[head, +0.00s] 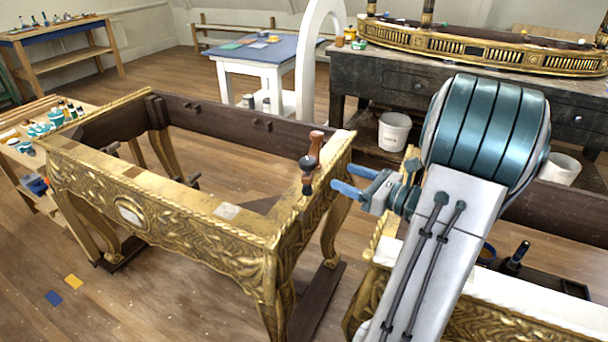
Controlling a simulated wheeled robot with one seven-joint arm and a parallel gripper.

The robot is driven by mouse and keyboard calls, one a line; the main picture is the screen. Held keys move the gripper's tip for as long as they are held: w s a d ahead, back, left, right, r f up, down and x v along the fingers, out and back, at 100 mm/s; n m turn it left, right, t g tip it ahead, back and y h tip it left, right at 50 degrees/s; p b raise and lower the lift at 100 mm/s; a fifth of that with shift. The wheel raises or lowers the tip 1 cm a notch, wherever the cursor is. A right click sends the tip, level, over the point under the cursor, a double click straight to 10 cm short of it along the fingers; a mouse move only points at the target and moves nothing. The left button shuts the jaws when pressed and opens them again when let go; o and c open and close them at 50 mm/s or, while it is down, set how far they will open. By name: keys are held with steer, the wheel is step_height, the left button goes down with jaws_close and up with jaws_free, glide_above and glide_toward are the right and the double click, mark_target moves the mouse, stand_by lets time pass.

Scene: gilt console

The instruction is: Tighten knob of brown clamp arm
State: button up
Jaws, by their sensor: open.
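The brown clamp arm (315,146) stands upright on the right end rail of the gilt console (180,221). Its dark round knob (307,163) sits on the near side of the clamp, low on the arm. My gripper (341,179) is just right of the clamp, with its two blue fingers spread and pointing left toward the knob. The fingers are empty and look apart from the clamp and knob. How far the knob is screwed in cannot be told from this view.
A second gilt piece (377,290) with a white top stands at the right, below my arm. A dark workbench (375,83) and a white bucket (394,132) are behind. A side bench with bottles (40,125) is at the left. The console's middle is open.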

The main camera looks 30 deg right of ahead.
mark_target(302, 158)
steer(key=b+x, duration=0.1)
steer(key=x, duration=0.3)
steer(key=b+x, duration=0.2)
steer(key=x, duration=0.3)
steer(key=b+x, duration=0.1)
steer(key=x, duration=0.3)
steer(key=shift+w+a+r+b, duration=0.2)
steer(key=shift+a+r+b, duration=0.1)
steer(key=shift+a+b, duration=0.1)
steer(key=c, duration=1)
